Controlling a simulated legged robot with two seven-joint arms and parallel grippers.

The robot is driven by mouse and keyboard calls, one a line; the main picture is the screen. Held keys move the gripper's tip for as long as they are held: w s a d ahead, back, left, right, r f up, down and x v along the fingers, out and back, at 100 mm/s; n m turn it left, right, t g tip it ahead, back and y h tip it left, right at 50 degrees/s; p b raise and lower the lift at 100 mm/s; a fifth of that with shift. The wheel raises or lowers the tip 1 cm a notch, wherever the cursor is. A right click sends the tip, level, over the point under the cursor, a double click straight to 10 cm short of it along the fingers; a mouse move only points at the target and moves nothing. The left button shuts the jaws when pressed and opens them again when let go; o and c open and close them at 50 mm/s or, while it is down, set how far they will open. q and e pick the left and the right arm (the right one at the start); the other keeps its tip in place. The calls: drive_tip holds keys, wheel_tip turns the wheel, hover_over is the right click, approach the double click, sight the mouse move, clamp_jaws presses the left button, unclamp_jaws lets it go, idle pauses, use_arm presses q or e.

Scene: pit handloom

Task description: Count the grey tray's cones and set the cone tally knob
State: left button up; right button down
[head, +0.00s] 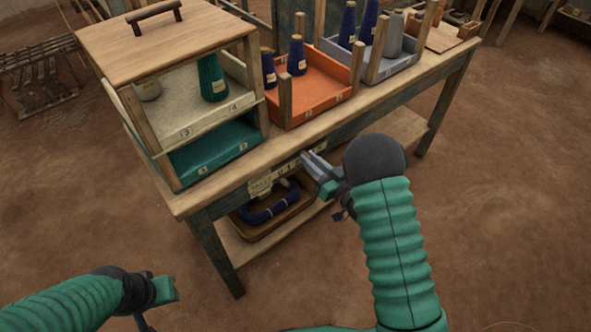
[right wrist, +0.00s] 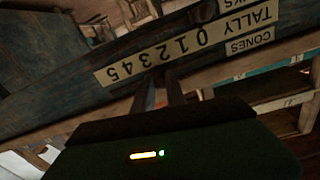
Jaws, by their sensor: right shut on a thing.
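The grey tray (head: 385,68) stands on the bench at the back right. Two navy cones (head: 347,27) and a grey cone (head: 393,37) show in it; wooden posts block part of the tray. My right gripper (head: 308,159) is at the bench's front rail. In the right wrist view, its fingers (right wrist: 160,88) reach the cone tally strip (right wrist: 200,42), numbered 0 to 5 and seen upside down. They are shut on what seems to be the cone tally knob, mostly hidden between them. My left gripper (head: 165,289) is low at left, away from the bench; its jaw opening is unclear.
An orange tray (head: 318,92) with navy cones stands mid-bench. A cream tray (head: 180,122) with a green cone sits above a teal tray (head: 215,152) under a wooden lid (head: 165,38). A basket (head: 270,228) with a navy coil is below.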

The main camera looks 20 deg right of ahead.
drive_tip(key=shift+w+d, duration=0.2)
drive_tip(key=shift+d, duration=0.5)
drive_tip(key=c, duration=1.3)
unclamp_jaws()
drive_tip(key=shift+a, duration=0.1)
drive_tip(key=shift+c, duration=0.2)
drive_tip(key=p+v, duration=0.2)
drive_tip(key=v, duration=1.5)
drive_tip(key=shift+w, duration=0.15)
